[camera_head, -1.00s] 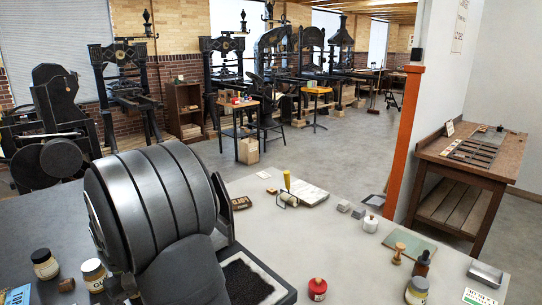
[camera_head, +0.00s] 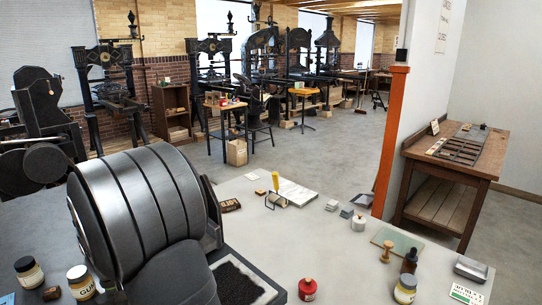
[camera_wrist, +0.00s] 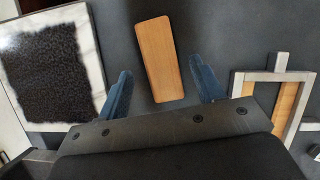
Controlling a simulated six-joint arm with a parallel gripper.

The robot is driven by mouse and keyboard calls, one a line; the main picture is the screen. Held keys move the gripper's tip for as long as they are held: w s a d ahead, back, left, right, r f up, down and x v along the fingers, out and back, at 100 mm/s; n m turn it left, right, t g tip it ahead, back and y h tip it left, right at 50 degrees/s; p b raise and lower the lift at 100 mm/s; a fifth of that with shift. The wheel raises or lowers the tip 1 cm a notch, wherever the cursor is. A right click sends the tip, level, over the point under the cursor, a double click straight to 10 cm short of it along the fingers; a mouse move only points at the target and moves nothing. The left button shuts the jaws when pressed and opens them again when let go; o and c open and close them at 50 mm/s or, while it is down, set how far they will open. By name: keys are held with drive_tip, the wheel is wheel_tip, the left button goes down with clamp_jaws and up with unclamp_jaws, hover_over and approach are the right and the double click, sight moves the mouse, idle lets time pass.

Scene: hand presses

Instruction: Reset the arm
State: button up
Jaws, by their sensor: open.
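My gripper (camera_wrist: 163,85) shows only in the wrist view. Its two blue fingers are spread wide and hold nothing. A plain wooden block (camera_wrist: 160,58) lies beyond and between the fingertips, over a dark surface, with a gap on each side. I cannot tell how far below the fingers it is. In the head view my gripper is not visible, and the wooden block cannot be made out there.
A black textured pad (camera_wrist: 50,65) with a pale border is left in the wrist view; a wood-and-grey frame (camera_wrist: 275,100) is right. In the head view, a yellow-handled roller (camera_head: 276,190), a red-topped jar (camera_head: 307,289) and other small items stand on the bench. An orange post (camera_head: 391,140) rises behind.

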drive_tip(key=shift+f, duration=0.5)
wheel_tip(320, 180, down, 3)
drive_tip(key=shift+r, duration=0.15)
drive_tip(key=v, duration=1.1)
drive_tip(key=x, duration=1.1)
drive_tip(key=shift+s+d+f, duration=0.1)
drive_tip(key=shift+f, duration=0.15)
drive_tip(key=r, duration=0.5)
drive_tip(key=shift+w+d, duration=0.2)
drive_tip(key=shift+d, duration=0.05)
drive_tip(key=w+d+r, duration=0.3)
drive_tip(key=d+r, duration=0.4)
drive_tip(key=d, duration=0.4)
drive_tip(key=w+d+f, duration=0.2)
drive_tip(key=w+d, duration=0.7)
drive_tip(key=w, duration=0.3)
drive_tip(key=w+d+f, duration=0.2)
drive_tip(key=w+d, duration=0.7)
drive_tip(key=w, duration=0.3)
drive_tip(key=w+d+f, duration=0.2)
drive_tip(key=d, duration=0.7)
drive_tip(key=w+d+f+m, duration=0.1)
drive_tip(key=w+d+f, duration=0.1)
drive_tip(key=d, duration=0.8)
drive_tip(key=w+d+f, duration=0.2)
drive_tip(key=d, duration=0.7)
drive_tip(key=shift+w+d+f, duration=0.3)
drive_tip(key=shift+d+f, duration=0.05)
drive_tip(key=shift+d, duration=0.05)
drive_tip(key=shift+a, duration=0.1)
